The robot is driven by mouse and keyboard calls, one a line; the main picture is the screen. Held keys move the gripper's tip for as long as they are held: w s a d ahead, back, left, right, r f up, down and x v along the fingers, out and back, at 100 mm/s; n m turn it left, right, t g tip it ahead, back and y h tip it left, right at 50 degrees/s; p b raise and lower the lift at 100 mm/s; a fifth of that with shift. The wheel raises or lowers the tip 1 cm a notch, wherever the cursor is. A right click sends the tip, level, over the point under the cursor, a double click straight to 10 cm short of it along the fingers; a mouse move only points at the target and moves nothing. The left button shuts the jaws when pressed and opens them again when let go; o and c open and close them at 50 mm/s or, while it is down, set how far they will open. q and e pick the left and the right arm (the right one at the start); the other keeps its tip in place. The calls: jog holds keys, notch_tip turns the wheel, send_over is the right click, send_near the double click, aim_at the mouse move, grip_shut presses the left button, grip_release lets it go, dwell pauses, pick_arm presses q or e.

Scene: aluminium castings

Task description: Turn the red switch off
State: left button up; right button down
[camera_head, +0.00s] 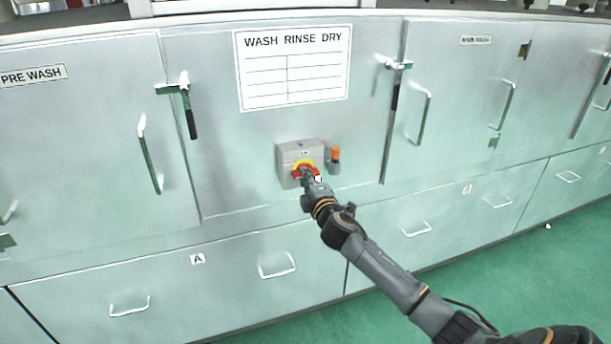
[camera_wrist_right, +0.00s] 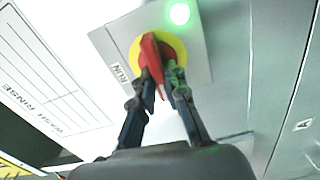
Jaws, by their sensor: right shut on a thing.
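The red switch (camera_wrist_right: 151,62) is a red handle on a yellow round plate, set on a grey box (camera_head: 303,151) on the machine's front. In the head view the switch (camera_head: 299,171) is partly hidden by my right gripper (camera_head: 307,178). In the right wrist view my right gripper (camera_wrist_right: 160,88) has its two fingers on either side of the red handle, shut on it. A green light (camera_wrist_right: 180,13) glows beside the switch, and a label reading RUN (camera_wrist_right: 121,75) is next to the yellow plate. My left gripper is not in view.
An orange-topped part (camera_head: 335,155) sticks out just right of the grey box. Door handles (camera_head: 150,155) and latches (camera_head: 186,105) project on both sides. Drawers with handles (camera_head: 278,266) line the lower front. Green floor (camera_head: 540,270) is clear at the lower right.

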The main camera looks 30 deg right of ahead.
jog(key=shift+f+n, duration=0.15)
jog(key=shift+n, duration=0.35)
jog(key=c, duration=1.4)
grip_release()
jog(key=shift+o, duration=0.2)
jog(key=v, duration=1.2)
